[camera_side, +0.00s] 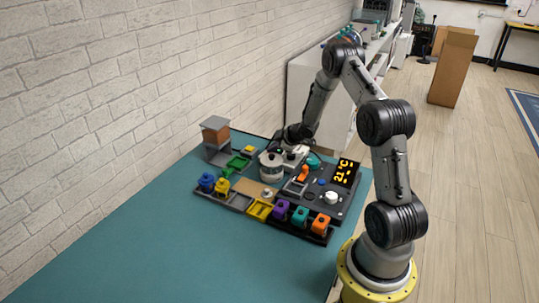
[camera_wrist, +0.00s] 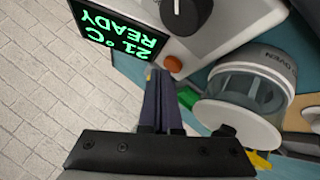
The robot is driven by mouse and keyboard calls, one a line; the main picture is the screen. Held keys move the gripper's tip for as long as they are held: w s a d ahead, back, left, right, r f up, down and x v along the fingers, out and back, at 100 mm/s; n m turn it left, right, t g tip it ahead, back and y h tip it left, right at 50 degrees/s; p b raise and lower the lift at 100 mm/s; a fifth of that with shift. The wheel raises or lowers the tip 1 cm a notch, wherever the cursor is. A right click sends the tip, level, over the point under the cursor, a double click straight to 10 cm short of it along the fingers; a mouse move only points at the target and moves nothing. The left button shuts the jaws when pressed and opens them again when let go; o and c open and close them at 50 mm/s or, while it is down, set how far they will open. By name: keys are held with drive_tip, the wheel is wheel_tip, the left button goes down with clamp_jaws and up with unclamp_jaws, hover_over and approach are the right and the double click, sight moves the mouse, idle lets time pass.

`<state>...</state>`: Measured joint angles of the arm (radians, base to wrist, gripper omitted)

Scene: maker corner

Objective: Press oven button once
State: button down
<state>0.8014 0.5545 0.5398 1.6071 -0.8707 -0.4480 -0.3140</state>
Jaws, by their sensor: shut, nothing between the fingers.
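The oven is a white unit with a round glass chamber (camera_wrist: 250,88) whose rim reads "OVEN". Its white panel (camera_wrist: 225,30) carries a black knob (camera_wrist: 185,12), a round orange button (camera_wrist: 173,63) and a screen (camera_wrist: 120,35) reading "21°C READY" in green. My gripper (camera_wrist: 158,73) is shut and empty. Its dark fingertips are right beside the orange button in the wrist view; I cannot tell whether they touch it. In the side view the oven chamber (camera_side: 271,166) stands at the far part of the table, with my gripper (camera_side: 292,137) above the oven; the button is hidden there.
Several coloured blocks (camera_side: 281,208) line the front in holders. A brick wall (camera_side: 110,90) runs behind. The teal table (camera_side: 150,250) is clear at front left.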

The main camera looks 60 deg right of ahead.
drive_tip(key=shift+f, duration=0.45)
idle(0.8)
drive_tip(key=shift+r, duration=0.85)
drive_tip(key=shift+r, duration=0.1)
wheel_tip(320, 180, up, 5)
drive_tip(key=shift+f, duration=0.1)
idle(0.4)
idle(0.5)
